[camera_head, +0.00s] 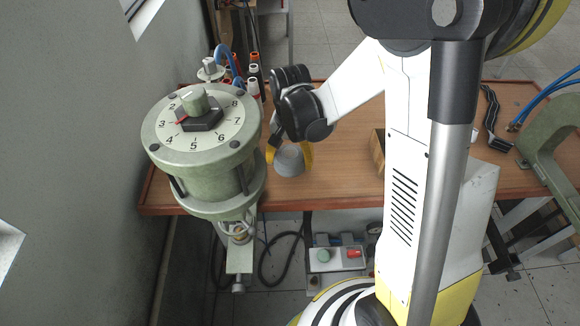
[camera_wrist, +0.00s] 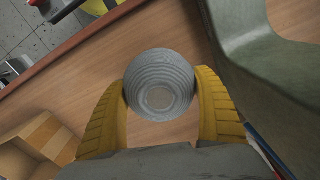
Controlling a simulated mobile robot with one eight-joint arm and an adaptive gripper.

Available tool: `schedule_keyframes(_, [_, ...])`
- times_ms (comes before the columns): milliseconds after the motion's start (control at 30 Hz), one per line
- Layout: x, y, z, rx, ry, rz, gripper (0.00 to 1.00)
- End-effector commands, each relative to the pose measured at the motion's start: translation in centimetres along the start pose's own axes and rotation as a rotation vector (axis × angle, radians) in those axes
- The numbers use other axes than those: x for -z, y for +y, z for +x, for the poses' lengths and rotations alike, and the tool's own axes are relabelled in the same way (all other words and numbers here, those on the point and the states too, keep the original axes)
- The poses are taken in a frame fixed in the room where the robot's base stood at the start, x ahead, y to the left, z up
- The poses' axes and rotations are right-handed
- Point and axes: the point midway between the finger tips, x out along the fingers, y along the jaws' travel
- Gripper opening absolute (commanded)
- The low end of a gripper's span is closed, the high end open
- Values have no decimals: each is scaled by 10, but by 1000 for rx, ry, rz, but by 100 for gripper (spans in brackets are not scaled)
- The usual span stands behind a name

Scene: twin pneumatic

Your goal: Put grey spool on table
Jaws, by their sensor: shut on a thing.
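The grey spool (camera_wrist: 160,84) is a ribbed round piece between the two yellow fingers of my gripper (camera_wrist: 165,92) in the wrist view. The fingers touch it on both sides, and my gripper is shut on it. In the head view the grey spool (camera_head: 289,161) shows under my gripper (camera_head: 290,154), over the front part of the wooden table (camera_head: 340,185). I cannot tell whether the spool's underside touches the table or hangs just above it.
A green dial device (camera_head: 205,150) with numbers stands close left of my gripper. Bottles (camera_head: 254,80) stand behind it. A wooden box (camera_head: 378,150) lies to the right, partly hidden by my arm. A green curved frame (camera_head: 555,150) is at the far right. The table's front edge is near.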

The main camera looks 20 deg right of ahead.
Motion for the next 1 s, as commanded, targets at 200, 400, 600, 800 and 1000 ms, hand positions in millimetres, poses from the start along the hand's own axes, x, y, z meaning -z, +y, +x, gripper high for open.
schedule_keyframes(200, [0, 0, 23, 0, 0, 0, 41])
schedule_keyframes(400, [0, 0, 23, 0, 0, 0, 41])
schedule_keyframes(600, [0, 0, 25, 0, 0, -1, 100])
schedule_keyframes(800, [0, 0, 24, 0, 0, -1, 100])
schedule_keyframes(1000, [0, 0, 4, 0, 0, -1, 100])
